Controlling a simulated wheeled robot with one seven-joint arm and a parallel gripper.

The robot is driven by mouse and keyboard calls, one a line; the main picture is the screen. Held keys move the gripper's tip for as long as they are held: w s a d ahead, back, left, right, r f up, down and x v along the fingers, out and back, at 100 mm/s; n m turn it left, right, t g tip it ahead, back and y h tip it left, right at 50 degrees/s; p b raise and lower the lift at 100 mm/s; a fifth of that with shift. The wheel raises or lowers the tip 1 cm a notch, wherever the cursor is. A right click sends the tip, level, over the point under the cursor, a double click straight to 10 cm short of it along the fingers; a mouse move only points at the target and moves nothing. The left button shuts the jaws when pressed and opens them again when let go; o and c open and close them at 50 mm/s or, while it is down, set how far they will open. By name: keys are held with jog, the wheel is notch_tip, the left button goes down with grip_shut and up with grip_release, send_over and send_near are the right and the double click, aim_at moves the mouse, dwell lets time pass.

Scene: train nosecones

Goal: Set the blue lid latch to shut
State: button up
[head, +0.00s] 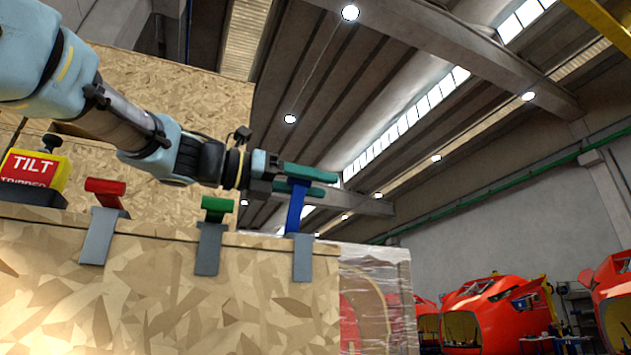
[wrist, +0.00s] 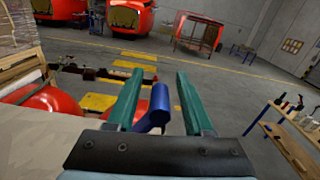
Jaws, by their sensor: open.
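The blue latch (head: 295,208) stands up from its grey bracket (head: 302,258) at the right end of the wooden crate's top edge. My gripper (head: 312,181) is at the top of the blue latch, with its green fingers pointing right in the head view. In the wrist view the blue latch (wrist: 154,108) stands between the open fingers of my gripper (wrist: 158,100), nearer the left finger. I cannot tell whether it touches that finger. The wooden crate (head: 150,295) fills the lower left of the head view.
A red latch (head: 105,188) and a green latch (head: 216,206) sit on grey brackets to the left. A yellow box with a red TILT label (head: 33,170) stands at far left. Red nosecones (head: 490,310) stand far off at right. The space right of the gripper is free.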

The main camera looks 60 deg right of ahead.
grip_shut()
dwell(0.4)
dwell(1.0)
